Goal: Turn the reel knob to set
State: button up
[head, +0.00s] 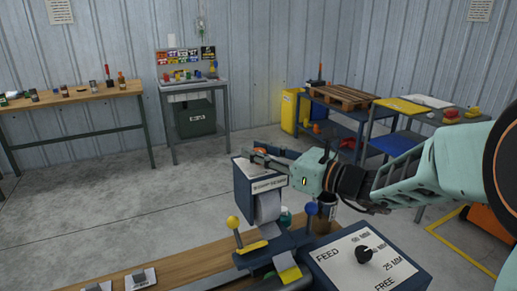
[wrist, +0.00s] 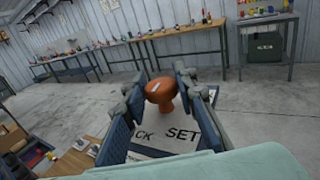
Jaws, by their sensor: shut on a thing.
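The reel knob (wrist: 162,92) is orange with a pale mark on its cap. In the wrist view it stands between the two fingers of my gripper (wrist: 160,85), which is shut on it. Below it a white panel (wrist: 180,146) reads "SET" at right and a partly covered word ending in "CK" at left. I cannot tell exactly which word the knob points to. In the head view my gripper (head: 264,156) reaches over the top of a blue box (head: 243,188) with a white label; the fingers hide much of the knob there.
A blue feed panel (head: 405,267) with a black knob (head: 364,254) stands front right. A yellow-ball lever (head: 234,223) and a blue-ball lever (head: 311,209) rise below the box. A wooden workbench (head: 70,97) and shelves stand behind. Grey floor between them is clear.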

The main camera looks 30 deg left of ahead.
jog(key=n+g+p, duration=0.1)
jog(key=g+p, duration=0.1)
jog(key=n+g+p, duration=0.1)
jog(key=n+g, duration=0.1)
jog(key=g, duration=0.1)
jog(key=n+g+p, duration=0.1)
jog(key=g+p, duration=0.1)
jog(key=shift+w+r+n+p, duration=0.1)
jog(key=shift+r+n+p, duration=0.15)
jog(key=shift+n+p, duration=0.15)
jog(key=n+g+h+p, duration=0.1)
jog(key=g+p, duration=0.1)
jog(key=n+g+h+p, duration=0.1)
jog(key=n+g+p, duration=0.1)
jog(key=g, duration=0.1)
jog(key=shift+f+n+g, duration=0.2)
jog(key=shift+n+g, duration=0.1)
jog(key=shift+n+g+h, duration=0.3)
jog(key=shift+g, duration=0.1)
jog(key=o, duration=1.1)
jog(key=shift+d, duration=0.1)
jog(key=v, duration=1.1)
jog(key=shift+w+d, duration=0.2)
jog(key=shift+d, duration=0.1)
